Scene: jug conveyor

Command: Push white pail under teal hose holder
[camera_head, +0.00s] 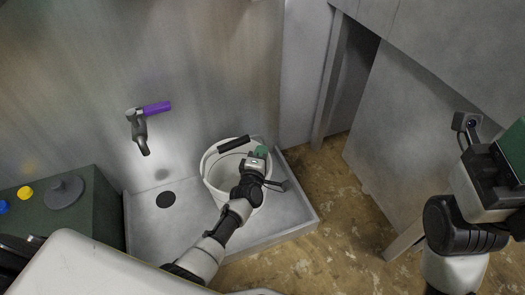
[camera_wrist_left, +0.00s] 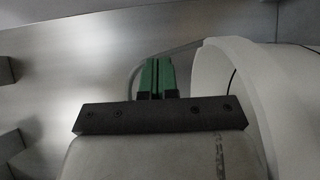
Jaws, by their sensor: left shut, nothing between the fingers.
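The white pail (camera_head: 214,170) stands upright in the grey basin, on its right part, with its black handle grip (camera_head: 233,144) at the rim. My left gripper (camera_head: 261,152) is shut and empty, overlapping the pail's right side in the head view. In the left wrist view the shut green fingers (camera_wrist_left: 157,78) are just left of the pail's pale wall (camera_wrist_left: 235,85); I cannot tell whether they touch. A tap with a purple handle (camera_head: 157,108) is on the wall left of the pail. I see no teal hose holder. My right gripper (camera_head: 511,150) is partly cut off at the right edge.
The basin (camera_head: 290,214) has a low rim and a dark round drain (camera_head: 166,199) below the tap; its left part is clear. A dark green box (camera_head: 95,205) with coloured knobs borders it on the left. A grey panel (camera_head: 405,130) stands at right.

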